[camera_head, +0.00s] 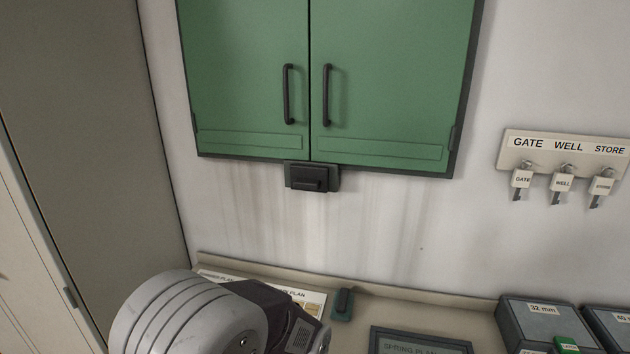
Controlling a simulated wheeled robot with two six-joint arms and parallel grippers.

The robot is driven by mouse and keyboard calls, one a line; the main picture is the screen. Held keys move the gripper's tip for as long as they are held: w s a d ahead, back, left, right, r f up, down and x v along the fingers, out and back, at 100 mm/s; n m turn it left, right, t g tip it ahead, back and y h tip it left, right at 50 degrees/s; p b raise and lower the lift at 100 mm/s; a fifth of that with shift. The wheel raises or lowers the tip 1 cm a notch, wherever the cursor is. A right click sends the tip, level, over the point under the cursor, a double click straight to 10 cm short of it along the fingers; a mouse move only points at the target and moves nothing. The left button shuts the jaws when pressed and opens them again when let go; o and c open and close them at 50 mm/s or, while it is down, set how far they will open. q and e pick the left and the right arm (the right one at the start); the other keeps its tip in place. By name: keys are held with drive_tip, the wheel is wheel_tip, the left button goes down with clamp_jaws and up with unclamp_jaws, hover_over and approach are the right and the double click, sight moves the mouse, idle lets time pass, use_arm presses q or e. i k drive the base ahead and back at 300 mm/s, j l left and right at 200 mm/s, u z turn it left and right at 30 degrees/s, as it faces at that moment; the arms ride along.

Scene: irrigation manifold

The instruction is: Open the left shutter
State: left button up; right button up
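The left shutter (245,65) is a green panel on the wall, and it is shut. Its dark upright bar handle (288,94) is near its right edge. The right shutter (395,75) is shut beside it, with a matching handle (326,95). A dark latch block (312,178) sits under the seam between them. A grey, rounded part of my arm shows at the bottom left, well below the shutters. No gripper fingers show in this view.
A key rack (565,147) labelled GATE, WELL and STORE hangs at the right. Below is a ledge with plan sheets, a small dark teal object (343,303), a SPRING PLAN board (418,343) and grey bins (545,322). A tall grey-brown panel (85,130) stands left.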

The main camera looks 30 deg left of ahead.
sight(248, 62)
drive_tip(key=u, duration=1.4)
